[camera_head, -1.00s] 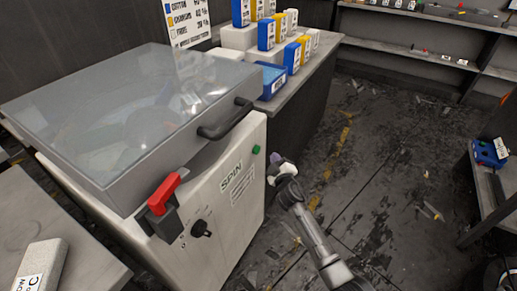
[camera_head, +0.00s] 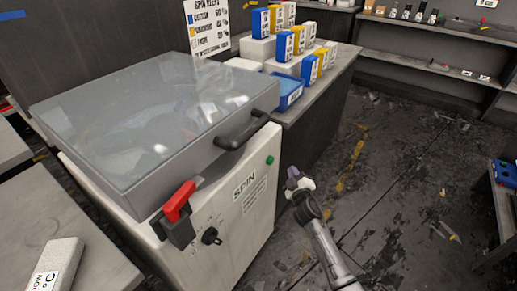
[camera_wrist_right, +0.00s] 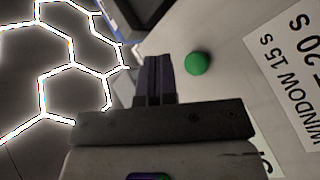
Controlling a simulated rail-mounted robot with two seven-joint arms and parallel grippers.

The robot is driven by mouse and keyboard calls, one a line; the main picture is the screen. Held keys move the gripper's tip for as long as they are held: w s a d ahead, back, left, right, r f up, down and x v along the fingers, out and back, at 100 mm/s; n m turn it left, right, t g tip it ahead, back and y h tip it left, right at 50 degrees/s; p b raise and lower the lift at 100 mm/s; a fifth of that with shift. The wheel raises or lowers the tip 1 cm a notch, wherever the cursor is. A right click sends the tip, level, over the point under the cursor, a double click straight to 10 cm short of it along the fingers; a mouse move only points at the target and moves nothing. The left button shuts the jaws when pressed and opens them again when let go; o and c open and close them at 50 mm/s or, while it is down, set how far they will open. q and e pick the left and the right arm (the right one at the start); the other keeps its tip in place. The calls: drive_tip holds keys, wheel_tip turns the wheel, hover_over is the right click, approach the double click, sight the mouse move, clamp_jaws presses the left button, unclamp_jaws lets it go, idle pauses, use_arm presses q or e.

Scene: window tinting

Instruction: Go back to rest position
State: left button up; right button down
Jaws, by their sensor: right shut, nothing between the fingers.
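My right gripper (camera_head: 294,173) is beside the front right corner of the white spin machine (camera_head: 235,215), over the floor. It is shut and empty. In the right wrist view its closed dark fingers (camera_wrist_right: 153,78) point towards the machine's edge, with the green button (camera_wrist_right: 197,63) just to the right of them. The same green button shows in the head view (camera_head: 270,160). The machine's clear lid (camera_head: 150,110) is down, and things inside it are blurred. My left gripper is not in view.
A red switch (camera_head: 179,200) and a black knob (camera_head: 211,236) stick out of the machine front. Blue, yellow and white boxes (camera_head: 284,46) stand on the counter behind. A grey table (camera_head: 60,215) is at left. Open floor (camera_head: 390,190) lies at right.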

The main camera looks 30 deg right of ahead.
drive_tip(key=s+d+m+g+h, duration=0.3)
drive_tip(key=s+m+g, duration=0.2)
drive_tip(key=m+g, duration=0.2)
drive_tip(key=s+a+r+n+g+y+p, duration=0.1)
drive_tip(key=s+a+r+y+p, duration=0.35)
drive_tip(key=s+a, duration=0.45)
drive_tip(key=s+a+r+n+g+y+p, duration=0.1)
drive_tip(key=s+a+r+y+p, duration=0.2)
drive_tip(key=s+a+r+p, duration=0.45)
drive_tip(key=s+a+n+g+y+p, duration=0.1)
drive_tip(key=s+a+g+p, duration=0.3)
drive_tip(key=s, duration=0.7)
drive_tip(key=s+a+g+y+p, duration=0.1)
drive_tip(key=s+a+p, duration=0.2)
drive_tip(key=s+p, duration=0.6)
wheel_tip(320, 180, up, 37)
drive_tip(key=s+p, duration=0.2)
drive_tip(key=p, duration=3.3)
drive_tip(key=shift+a+r, duration=0.15)
